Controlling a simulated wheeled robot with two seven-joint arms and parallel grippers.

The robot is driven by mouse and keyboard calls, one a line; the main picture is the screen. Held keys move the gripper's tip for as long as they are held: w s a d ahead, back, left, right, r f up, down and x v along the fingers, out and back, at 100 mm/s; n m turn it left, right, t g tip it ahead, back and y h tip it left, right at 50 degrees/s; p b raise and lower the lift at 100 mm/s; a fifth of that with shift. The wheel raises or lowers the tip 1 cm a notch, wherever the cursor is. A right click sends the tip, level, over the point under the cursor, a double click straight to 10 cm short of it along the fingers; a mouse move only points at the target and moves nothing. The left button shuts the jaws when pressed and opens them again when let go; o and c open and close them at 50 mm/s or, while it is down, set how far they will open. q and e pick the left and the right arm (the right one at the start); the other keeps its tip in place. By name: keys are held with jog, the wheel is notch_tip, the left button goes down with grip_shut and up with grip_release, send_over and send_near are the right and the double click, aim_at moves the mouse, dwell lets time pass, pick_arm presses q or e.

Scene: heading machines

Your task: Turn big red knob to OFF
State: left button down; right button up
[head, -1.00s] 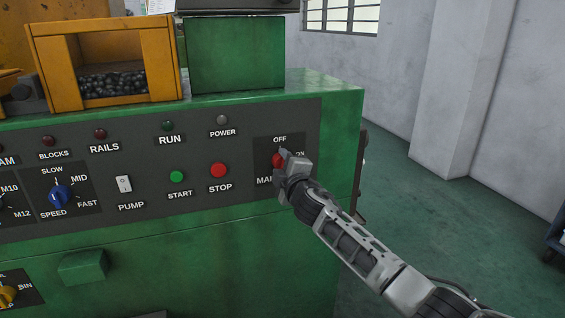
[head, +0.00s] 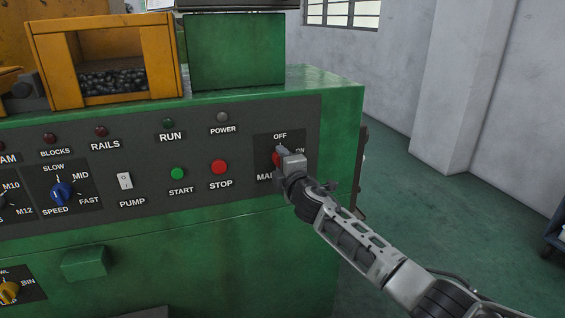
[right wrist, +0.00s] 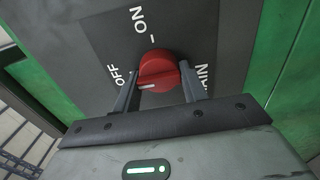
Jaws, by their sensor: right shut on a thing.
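The big red knob (right wrist: 158,72) sits on a dark plate marked OFF, ON and MAIN. In the right wrist view its white mark shows on the left part of its near side, on the same side as the OFF label (right wrist: 119,77). The exact angle of the mark to OFF is hard to tell. My right gripper (right wrist: 159,80) has one finger on each side of the knob and is shut on it. In the head view the right gripper (head: 284,154) covers most of the red knob (head: 276,159). My left gripper is not in view.
The green machine (head: 200,240) carries a dark panel. Left of the knob are a red STOP button (head: 219,167), a green START button (head: 178,173), a PUMP switch (head: 125,181) and a blue SPEED knob (head: 62,193). Open floor (head: 440,215) lies to the right.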

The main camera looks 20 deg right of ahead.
jog(key=o, duration=1)
jog(key=shift+c, duration=0.2)
jog(key=shift+s, duration=0.1)
jog(key=s, duration=1.5)
jog(key=shift+s+d+p, duration=0.25)
jog(key=shift+s+p, duration=0.1)
jog(key=shift+p, duration=0.05)
jog(key=shift+f, duration=0.1)
